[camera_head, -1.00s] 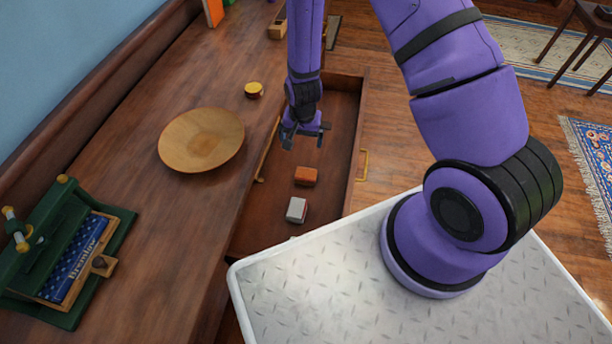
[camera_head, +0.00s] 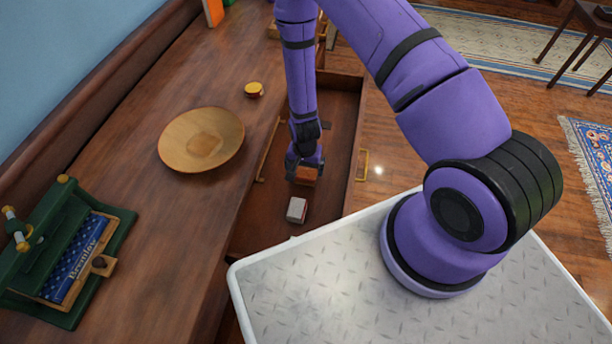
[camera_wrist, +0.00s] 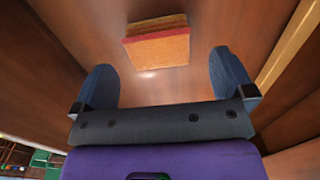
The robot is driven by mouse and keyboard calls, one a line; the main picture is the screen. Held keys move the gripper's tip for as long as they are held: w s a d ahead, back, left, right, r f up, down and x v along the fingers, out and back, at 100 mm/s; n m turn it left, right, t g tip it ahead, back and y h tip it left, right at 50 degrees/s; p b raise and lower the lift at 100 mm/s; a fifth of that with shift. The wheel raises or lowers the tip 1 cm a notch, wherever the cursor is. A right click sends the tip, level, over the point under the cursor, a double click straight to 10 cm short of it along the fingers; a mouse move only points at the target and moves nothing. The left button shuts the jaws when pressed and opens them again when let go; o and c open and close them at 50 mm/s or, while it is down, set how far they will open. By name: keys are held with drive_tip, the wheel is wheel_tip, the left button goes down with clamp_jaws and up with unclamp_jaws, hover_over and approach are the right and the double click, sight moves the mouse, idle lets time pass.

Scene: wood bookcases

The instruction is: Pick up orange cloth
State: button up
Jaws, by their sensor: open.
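The orange cloth (camera_head: 306,174) is a small folded block lying in the open drawer (camera_head: 338,130). In the head view my gripper (camera_head: 304,164) is right above it and partly hides it. In the wrist view the cloth (camera_wrist: 157,42) lies on the drawer floor, a little beyond the fingertips and roughly between their lines. The two fingers of my gripper (camera_wrist: 160,75) are wide apart with nothing between them. I cannot tell the exact height gap to the cloth.
A grey-white and red block (camera_head: 297,210) lies in the drawer nearer the camera. The drawer walls stand close on both sides. A wooden plate (camera_head: 201,139), a yellow-topped round item (camera_head: 254,89) and a green press-like stand (camera_head: 50,290) are on the wooden top.

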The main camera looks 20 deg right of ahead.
sight(306, 173)
drive_tip(key=shift+w+d+f, duration=0.1)
drive_tip(key=shift+d+f, duration=0.05)
drive_tip(key=shift+f, duration=1.1)
drive_tip(key=shift+w+d+f, duration=0.1)
drive_tip(key=shift+f, duration=1.15)
drive_tip(key=c, duration=1)
drive_tip(key=shift+o, duration=0.2)
drive_tip(key=shift+r, duration=0.15)
wheel_tip(306, 173, up, 10)
drive_tip(key=shift+f, duration=0.1)
drive_tip(key=shift+o, duration=0.8)
